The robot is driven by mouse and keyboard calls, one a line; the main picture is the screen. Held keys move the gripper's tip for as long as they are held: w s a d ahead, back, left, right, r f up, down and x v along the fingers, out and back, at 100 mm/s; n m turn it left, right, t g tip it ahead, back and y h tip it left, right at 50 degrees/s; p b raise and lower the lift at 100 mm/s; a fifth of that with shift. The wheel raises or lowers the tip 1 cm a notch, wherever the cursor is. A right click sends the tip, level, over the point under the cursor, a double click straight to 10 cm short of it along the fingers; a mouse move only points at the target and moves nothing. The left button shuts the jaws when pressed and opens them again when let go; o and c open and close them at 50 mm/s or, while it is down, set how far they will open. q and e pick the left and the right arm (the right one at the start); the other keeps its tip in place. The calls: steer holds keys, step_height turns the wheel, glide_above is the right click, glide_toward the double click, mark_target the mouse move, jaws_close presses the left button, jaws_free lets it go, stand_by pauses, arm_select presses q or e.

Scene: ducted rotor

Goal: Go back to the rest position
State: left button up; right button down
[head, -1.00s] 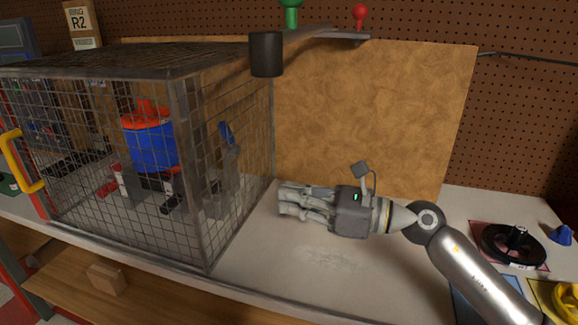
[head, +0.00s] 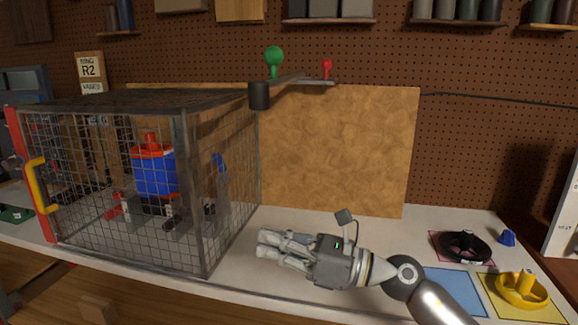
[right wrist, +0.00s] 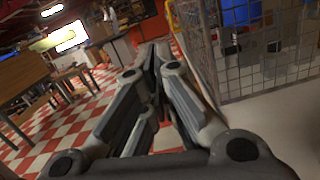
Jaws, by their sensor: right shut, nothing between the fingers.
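My right gripper (head: 268,246) is shut and empty in the head view. It is over the bench in front of the wire cage (head: 188,190), to the right of the cage's near corner and apart from it. In the right wrist view, the fingers (right wrist: 160,60) come together with nothing between them. The cage also shows in that view (right wrist: 215,50). Inside the cage stands a blue cylinder with a red top (head: 154,170). My left gripper is not in view.
A black ring (head: 466,256) lies on a red mat and a yellow ring (head: 521,299) on a yellow mat at the right. A bare blue mat (head: 450,284) lies between them and my arm. A brown board (head: 340,150) stands behind. The yellow door handle (head: 38,186) is at the cage's left.

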steer(key=w+d+f+m+t+h, duration=0.1)
steer(key=d+f+m+t+h, duration=0.1)
steer(key=d+m+t+h, duration=0.8)
steer(key=w+d+f+m+t+y, duration=0.15)
steer(key=m+t, duration=0.35)
steer(key=m, duration=1.1)
steer(key=s+d+f+m+g+h, duration=0.3)
steer(key=d+f+m+h, duration=0.2)
steer(key=f+m, duration=0.4)
steer(key=s+d+f+m+g+h, duration=0.35)
steer(key=d+f+m+h, duration=0.2)
steer(key=f, duration=0.45)
steer(key=s+d+f+m+g, duration=0.1)
steer(key=s+f+m+g, duration=0.5)
steer(key=s, duration=0.6)
steer(key=s+f+m+g, duration=0.1)
steer(key=s+f+g, duration=0.4)
steer(key=s+f, duration=0.6)
step_height(320, 180, down, 22)
steer(key=s+p, duration=0.2)
steer(key=s, duration=0.1)
steer(key=s+d+f+g+p, duration=0.1)
steer(key=s+d+f+g, duration=0.1)
steer(key=s+f, duration=1.2)
steer(key=shift+s+d+f, duration=0.4)
steer(key=shift+s+d, duration=0.3)
steer(key=shift+s, duration=0.5)
